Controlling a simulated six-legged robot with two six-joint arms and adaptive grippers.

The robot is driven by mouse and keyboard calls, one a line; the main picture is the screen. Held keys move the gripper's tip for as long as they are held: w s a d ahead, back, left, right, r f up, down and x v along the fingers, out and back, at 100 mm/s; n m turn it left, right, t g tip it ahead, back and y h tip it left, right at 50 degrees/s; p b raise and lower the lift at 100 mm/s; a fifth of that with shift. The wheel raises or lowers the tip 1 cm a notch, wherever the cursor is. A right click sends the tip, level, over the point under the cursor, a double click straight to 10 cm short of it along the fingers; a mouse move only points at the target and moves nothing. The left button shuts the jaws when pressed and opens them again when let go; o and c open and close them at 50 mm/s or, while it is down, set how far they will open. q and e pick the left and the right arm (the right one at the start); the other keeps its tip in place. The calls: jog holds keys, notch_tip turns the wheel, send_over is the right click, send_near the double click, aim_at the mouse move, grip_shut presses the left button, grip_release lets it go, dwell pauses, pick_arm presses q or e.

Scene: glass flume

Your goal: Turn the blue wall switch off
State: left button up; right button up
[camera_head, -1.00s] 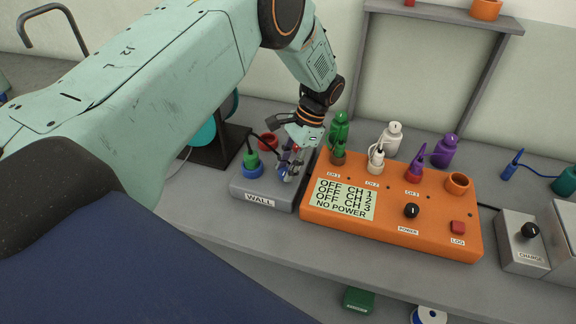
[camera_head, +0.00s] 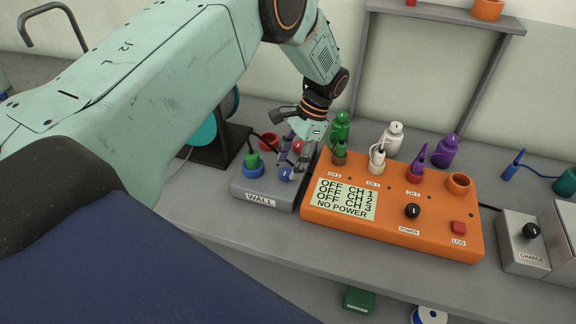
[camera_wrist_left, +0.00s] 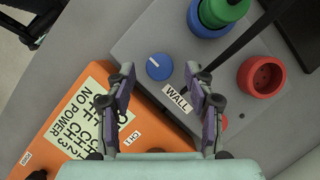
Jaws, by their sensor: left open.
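The blue wall switch (camera_head: 286,174) is a round knob on the grey box labelled WALL (camera_head: 262,199). In the left wrist view the knob (camera_wrist_left: 159,66) shows whole, with a short white line on its top pointing to the upper left. My left gripper (camera_head: 293,164) is open and empty, over the box and close to the knob. In the wrist view the two fingertips (camera_wrist_left: 160,75) lie on either side of the knob with gaps; I see no contact. My right gripper is not in view.
A green plug sits in a blue socket (camera_head: 252,169), beside a red socket (camera_wrist_left: 261,76). The orange unit (camera_head: 440,228) stands close at the right; its screen (camera_head: 342,199) reads OFF for all channels and NO POWER. Bottles stand behind it. Bare bench lies in front.

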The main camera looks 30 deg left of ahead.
pick_arm(q)
jog(key=v, duration=1)
jog(key=shift+r, duration=0.2)
jog(key=shift+d, duration=0.1)
